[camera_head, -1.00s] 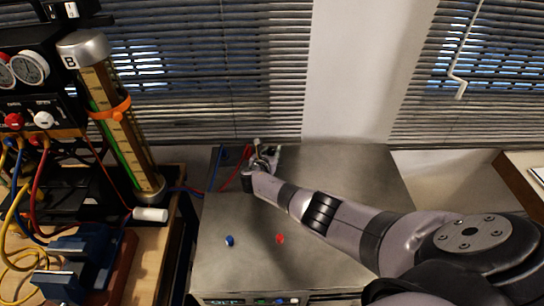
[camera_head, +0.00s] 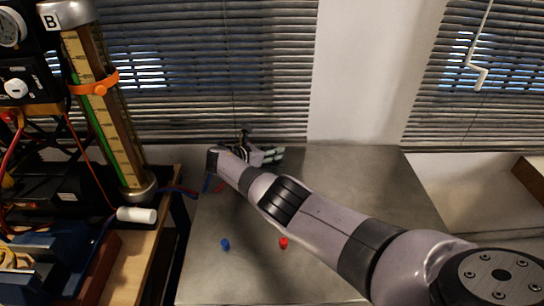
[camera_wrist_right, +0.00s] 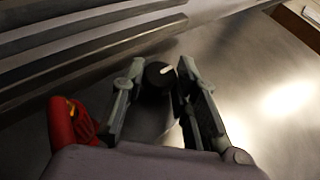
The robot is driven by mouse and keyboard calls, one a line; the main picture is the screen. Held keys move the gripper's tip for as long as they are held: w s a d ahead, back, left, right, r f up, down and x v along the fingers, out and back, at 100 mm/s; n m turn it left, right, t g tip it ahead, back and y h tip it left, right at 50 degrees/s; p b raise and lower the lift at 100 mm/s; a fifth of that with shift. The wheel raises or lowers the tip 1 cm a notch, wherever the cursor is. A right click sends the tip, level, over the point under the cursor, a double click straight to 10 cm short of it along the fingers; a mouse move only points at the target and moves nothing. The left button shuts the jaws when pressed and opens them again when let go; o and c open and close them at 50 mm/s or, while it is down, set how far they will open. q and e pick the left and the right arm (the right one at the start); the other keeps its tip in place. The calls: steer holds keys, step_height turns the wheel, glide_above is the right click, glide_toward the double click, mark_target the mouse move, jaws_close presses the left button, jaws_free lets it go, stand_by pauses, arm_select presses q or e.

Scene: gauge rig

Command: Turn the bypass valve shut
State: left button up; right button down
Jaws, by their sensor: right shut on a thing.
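A dark round knob with a white pointer mark (camera_wrist_right: 157,74), which looks like the bypass valve, shows in the right wrist view. My right gripper (camera_wrist_right: 162,70) has its two fingers on either side of this knob and is shut on it. The white mark points up and to the right in that view. In the head view my right gripper (camera_head: 266,155) is at the back left of the grey metal bench top (camera_head: 340,190), near the blinds. The knob itself cannot be made out there. My left gripper is not in view.
A gauge column marked B (camera_head: 105,100) stands at left. A white cylinder (camera_head: 137,214) lies near it. The bench's right side is clear.

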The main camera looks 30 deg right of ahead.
steer(key=shift+r, duration=0.15)
steer(key=c, duration=1.2)
jaws_free()
steer(key=shift+c, duration=0.2)
steer(key=shift+a, duration=0.3)
steer(key=v, duration=1.1)
steer(key=shift+a+r, duration=0.1)
